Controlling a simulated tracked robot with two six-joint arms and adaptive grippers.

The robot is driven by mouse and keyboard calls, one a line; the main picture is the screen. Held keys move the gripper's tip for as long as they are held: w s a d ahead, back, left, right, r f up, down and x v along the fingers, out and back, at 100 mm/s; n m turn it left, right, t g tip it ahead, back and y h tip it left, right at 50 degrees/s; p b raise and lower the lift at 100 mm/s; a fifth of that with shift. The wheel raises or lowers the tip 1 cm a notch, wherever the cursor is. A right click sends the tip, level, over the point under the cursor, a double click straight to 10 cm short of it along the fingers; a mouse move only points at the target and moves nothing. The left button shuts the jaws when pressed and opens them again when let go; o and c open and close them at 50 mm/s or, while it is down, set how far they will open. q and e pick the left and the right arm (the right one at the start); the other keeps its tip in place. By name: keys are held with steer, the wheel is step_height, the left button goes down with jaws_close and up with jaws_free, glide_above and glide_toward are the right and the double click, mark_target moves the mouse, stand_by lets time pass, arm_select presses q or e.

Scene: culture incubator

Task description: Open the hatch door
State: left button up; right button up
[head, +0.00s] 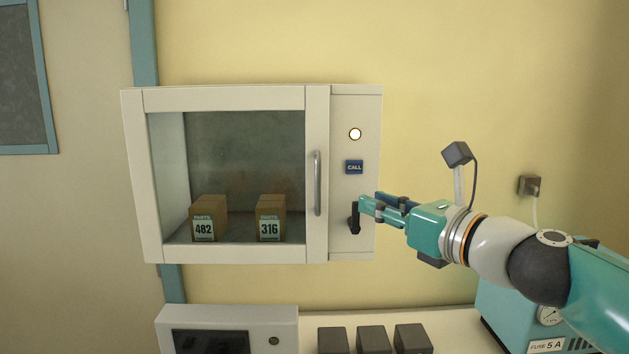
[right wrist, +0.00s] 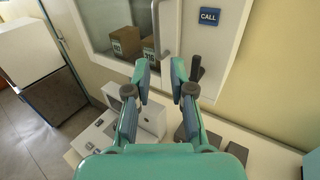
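The hatch door (head: 317,240) is a pale frame around a glass pane with a vertical metal handle (head: 318,183). It looks closed. To its right, a black lever (head: 355,217) sits upright on the hatch's side panel, below a blue CALL button (head: 354,167) and a lit round lamp (head: 355,134). My right gripper (head: 366,207) is at the lever in the head view. In the right wrist view my right gripper (right wrist: 162,72) has its fingers apart with nothing clearly between them; the lever (right wrist: 196,69) shows just beyond the right finger. Contact cannot be told. My left gripper is out of view.
Behind the glass stand boxes labelled 482 (head: 208,218) and 316 (head: 270,218). Below are a pale device (head: 227,315), several dark blocks (head: 373,339) and a teal unit (head: 510,315).

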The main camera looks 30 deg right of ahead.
mark_target(320, 184)
steer(key=w, duration=1)
steer(key=w+a, duration=0.1)
steer(key=w, duration=0.3)
steer(key=shift+w+p, duration=0.4)
jaws_close()
